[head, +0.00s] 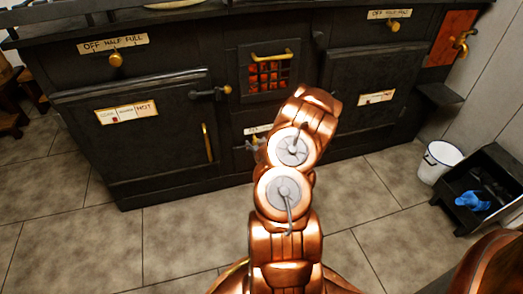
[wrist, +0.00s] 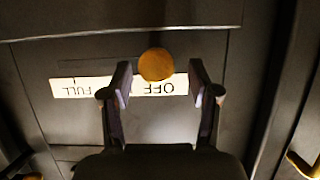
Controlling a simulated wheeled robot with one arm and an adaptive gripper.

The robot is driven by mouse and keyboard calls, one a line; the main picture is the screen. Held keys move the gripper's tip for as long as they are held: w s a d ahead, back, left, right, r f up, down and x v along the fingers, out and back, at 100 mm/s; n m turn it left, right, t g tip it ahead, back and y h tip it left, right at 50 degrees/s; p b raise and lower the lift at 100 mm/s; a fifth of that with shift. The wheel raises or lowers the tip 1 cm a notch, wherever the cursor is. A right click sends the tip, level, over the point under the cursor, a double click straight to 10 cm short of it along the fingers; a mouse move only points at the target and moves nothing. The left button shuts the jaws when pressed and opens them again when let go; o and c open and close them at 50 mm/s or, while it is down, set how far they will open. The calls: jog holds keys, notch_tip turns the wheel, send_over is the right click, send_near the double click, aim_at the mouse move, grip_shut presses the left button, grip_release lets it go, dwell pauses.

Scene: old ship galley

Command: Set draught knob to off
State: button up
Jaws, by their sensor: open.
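A round brass knob (wrist: 156,64) shows in the wrist view, in front of a dark slot. A pale label (wrist: 65,88) beside it appears upside down and reads OFF and FULL; a finger covers part of it. The knob lines up with the word OFF in this picture. My gripper (wrist: 158,74) is open, with one fingertip on each side of the knob and a visible gap to both. In the head view a small label (head: 257,129) sits low on the middle of the black stove, and my arm hides much of the area beside it.
The black stove (head: 150,150) has two more labelled brass knobs, at upper left (head: 116,60) and upper right (head: 394,26). A barred firebox (head: 268,76) glows above the small label. A white bucket (head: 439,161) and a black bin (head: 492,160) stand right.

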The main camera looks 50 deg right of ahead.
jog(key=v, duration=0.8)
jog(key=shift+f, duration=0.2)
jog(key=shift+s+a, duration=0.1)
jog(key=shift+s, duration=0.2)
jog(key=shift+s, duration=0.1)
jog(key=shift+s+a+r, duration=0.25)
jog(key=shift+r, duration=0.25)
dwell(0.4)
